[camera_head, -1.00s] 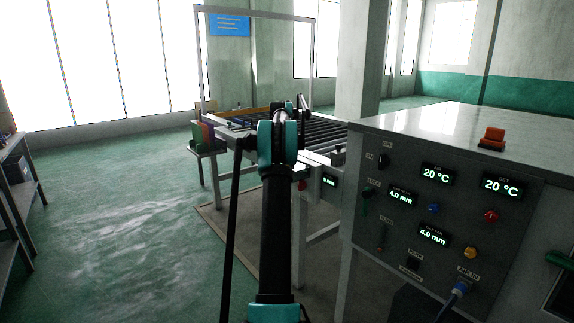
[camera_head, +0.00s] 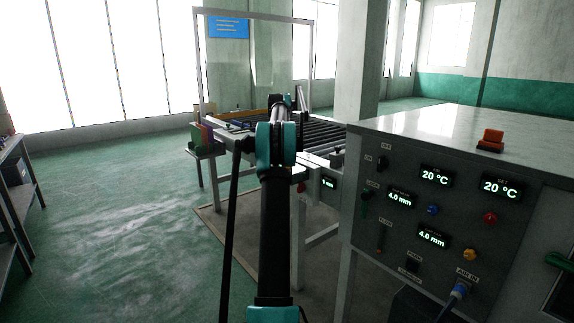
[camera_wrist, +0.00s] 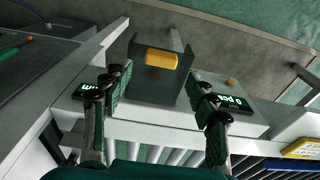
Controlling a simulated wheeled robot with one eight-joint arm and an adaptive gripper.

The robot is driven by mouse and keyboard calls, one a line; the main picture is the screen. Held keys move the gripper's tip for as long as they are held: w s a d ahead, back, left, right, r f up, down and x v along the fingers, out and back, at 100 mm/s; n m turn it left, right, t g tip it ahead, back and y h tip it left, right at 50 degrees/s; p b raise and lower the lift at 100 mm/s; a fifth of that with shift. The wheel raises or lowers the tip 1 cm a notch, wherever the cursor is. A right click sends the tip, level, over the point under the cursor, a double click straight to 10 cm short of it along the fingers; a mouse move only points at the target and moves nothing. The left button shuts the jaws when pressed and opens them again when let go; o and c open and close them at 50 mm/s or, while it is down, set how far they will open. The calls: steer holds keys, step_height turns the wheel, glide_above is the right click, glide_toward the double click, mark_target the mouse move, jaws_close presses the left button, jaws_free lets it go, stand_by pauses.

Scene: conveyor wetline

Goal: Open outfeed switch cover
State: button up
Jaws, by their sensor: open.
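In the wrist view, a dark grey box-like cover (camera_wrist: 150,95) with raised side walls sits on the conveyor's pale side rail. A yellow cylindrical piece (camera_wrist: 160,58) lies across its far part. I take this to be the outfeed switch cover, but cannot tell whether it is raised. My gripper (camera_wrist: 160,80) is open, with one finger on each side of the cover. The fingers appear apart from it, with nothing held. In the head view, my arm hides the cover and most of the gripper.
Lit displays (camera_wrist: 232,100) flank the cover on the rail. The roller conveyor (camera_head: 325,130) stands beyond my arm. A control cabinet (camera_head: 400,215) with displays and knobs stands close at right. Open green floor (camera_head: 110,210) lies at left.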

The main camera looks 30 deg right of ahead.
step_height(320, 180, up, 8)
steer(key=shift+a, duration=0.4)
stand_by(0.4)
